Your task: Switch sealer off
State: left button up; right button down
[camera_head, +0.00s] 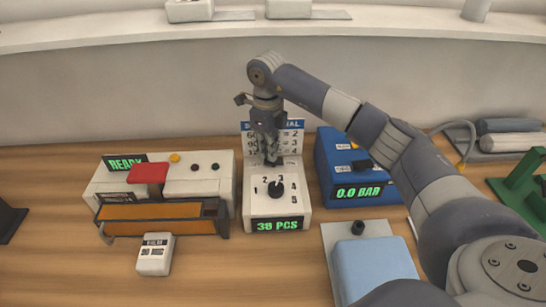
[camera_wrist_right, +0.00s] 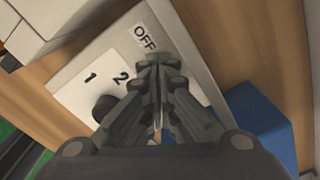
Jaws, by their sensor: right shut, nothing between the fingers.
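A white machine with a red block, an orange front bar and a green READY display stands at the left (camera_head: 165,185); I take it to be the sealer. Beside it is a white dial box (camera_head: 256,212) with a black knob (camera_head: 277,187), numbers around it and a green "38 PCS" display. My right gripper (camera_head: 271,161) points down over the back of the dial box, shut and empty. In the right wrist view its fingertips (camera_wrist_right: 160,64) are near the OFF label (camera_wrist_right: 144,38), beside the partly hidden knob (camera_wrist_right: 104,107). My left gripper is out of view.
A blue box (camera_head: 325,172) reading "0.0 BAR" stands right of the dial box. A small white block (camera_head: 155,256) lies in front of the READY machine. A light blue pad (camera_head: 372,265) is at the front right. Bare wood shows at the front left.

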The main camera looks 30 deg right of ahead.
jog(key=shift+w+r+p, duration=0.1)
jog(key=shift+r+p, duration=1.6)
jog(key=shift+r, duration=1.25)
jog(key=shift+f, duration=0.1)
